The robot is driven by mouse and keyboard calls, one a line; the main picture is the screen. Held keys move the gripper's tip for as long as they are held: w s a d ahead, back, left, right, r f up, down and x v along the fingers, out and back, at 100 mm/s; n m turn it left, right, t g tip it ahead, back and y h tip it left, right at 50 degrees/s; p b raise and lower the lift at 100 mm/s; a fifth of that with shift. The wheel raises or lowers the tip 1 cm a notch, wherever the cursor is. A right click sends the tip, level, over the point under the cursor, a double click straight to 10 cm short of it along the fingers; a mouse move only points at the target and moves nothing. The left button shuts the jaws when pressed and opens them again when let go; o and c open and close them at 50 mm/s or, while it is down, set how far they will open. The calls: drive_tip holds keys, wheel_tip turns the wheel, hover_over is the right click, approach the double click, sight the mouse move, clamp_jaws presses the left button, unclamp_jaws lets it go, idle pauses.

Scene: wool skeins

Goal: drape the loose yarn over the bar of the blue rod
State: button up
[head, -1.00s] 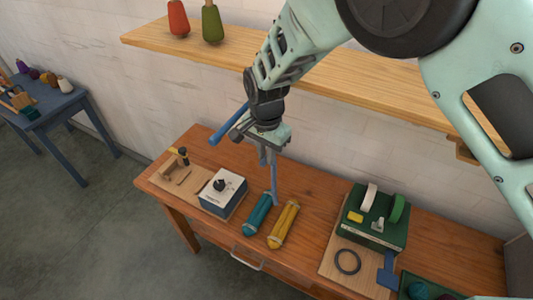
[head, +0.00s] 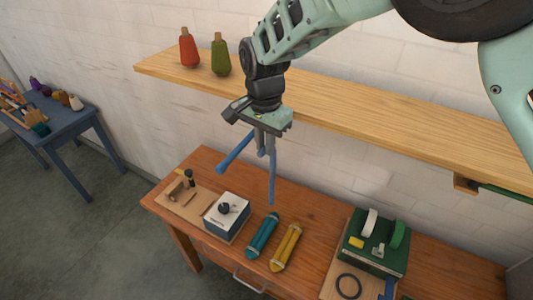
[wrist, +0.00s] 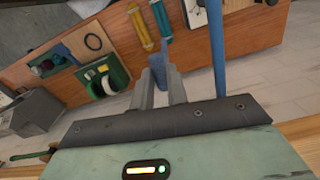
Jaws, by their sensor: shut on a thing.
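The loose yarn (head: 272,183) is a blue strand hanging down from my gripper (head: 266,150), above the workbench. In the wrist view the blue yarn (wrist: 157,68) shows between the fingertips of my gripper (wrist: 159,80), which is shut on it. The blue rod (head: 236,153) sticks out to the left of the hanging yarn in the head view, with its far end hidden behind my gripper. In the wrist view the rod (wrist: 217,45) is a long blue bar to the right of the fingers. The yarn appears apart from the rod.
A wooden shelf (head: 340,105) runs along the wall close to my gripper, with red (head: 188,48) and green (head: 220,55) cones on it. The workbench (head: 318,225) below carries a white-topped box (head: 228,211), teal (head: 263,236) and yellow (head: 286,247) skeins and a green holder (head: 370,258).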

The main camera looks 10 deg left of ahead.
wheel_tip(320, 180, up, 13)
drive_tip(key=a, duration=0.1)
drive_tip(key=shift+w+a, duration=0.15)
drive_tip(key=shift+w, duration=0.1)
idle(0.3)
drive_tip(key=shift+r, duration=0.1)
drive_tip(key=shift+w, duration=0.1)
